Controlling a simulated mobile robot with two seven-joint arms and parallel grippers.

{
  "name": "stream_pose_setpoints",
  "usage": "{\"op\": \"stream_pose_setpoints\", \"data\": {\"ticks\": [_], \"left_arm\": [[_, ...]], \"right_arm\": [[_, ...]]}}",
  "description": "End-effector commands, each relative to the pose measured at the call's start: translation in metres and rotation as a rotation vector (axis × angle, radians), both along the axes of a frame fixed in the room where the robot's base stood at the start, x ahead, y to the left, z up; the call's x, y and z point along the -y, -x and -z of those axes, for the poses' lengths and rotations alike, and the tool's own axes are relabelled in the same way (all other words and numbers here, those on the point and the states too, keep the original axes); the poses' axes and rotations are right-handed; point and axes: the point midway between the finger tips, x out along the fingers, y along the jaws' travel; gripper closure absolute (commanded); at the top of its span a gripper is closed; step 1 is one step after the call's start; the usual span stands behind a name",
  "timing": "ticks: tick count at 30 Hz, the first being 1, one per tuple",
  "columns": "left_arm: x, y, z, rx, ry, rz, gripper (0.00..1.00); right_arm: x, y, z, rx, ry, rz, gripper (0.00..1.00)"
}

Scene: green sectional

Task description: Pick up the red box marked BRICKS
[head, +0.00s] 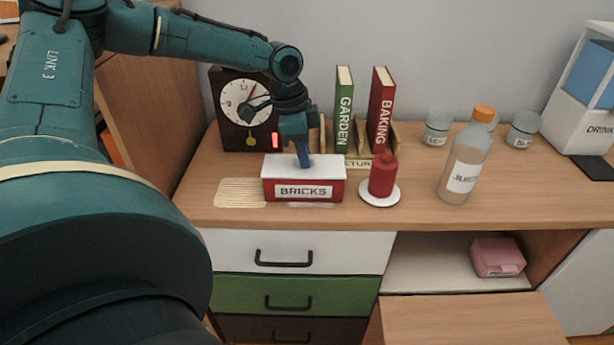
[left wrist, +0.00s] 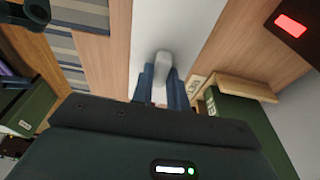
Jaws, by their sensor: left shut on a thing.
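The red box marked BRICKS (head: 303,192) has a white lid and is upright at the front of the wooden sideboard top. My left gripper (head: 303,163) comes down on it from above, its blue fingers at the middle of the lid. In the left wrist view the fingers of my left gripper (left wrist: 162,80) are shut on a pale knob (left wrist: 163,62) standing on the white lid (left wrist: 172,22) of the box. I cannot tell whether the box's base touches the sideboard. My right gripper is not in view.
A red candle (head: 382,176) on a white dish stands close right of the box, and a slatted mat (head: 241,193) lies to the left. A clock (head: 240,130) and books (head: 343,112) stand behind. A juice bottle (head: 464,165) is further right. Drawers (head: 300,251) are below.

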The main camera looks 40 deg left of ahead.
Motion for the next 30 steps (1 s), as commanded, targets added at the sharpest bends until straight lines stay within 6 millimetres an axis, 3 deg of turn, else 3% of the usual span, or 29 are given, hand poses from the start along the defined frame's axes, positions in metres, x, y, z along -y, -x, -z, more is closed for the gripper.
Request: {"op": "stream_pose_setpoints", "data": {"ticks": [8, 30], "left_arm": [[0.0, -0.001, -0.003, 0.003, 0.0, 0.001, 1.0], [0.0, -0.001, -0.032, 0.003, 0.0, 0.001, 1.0]], "right_arm": [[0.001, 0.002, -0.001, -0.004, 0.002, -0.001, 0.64], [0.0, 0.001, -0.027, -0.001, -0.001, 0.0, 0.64]]}}
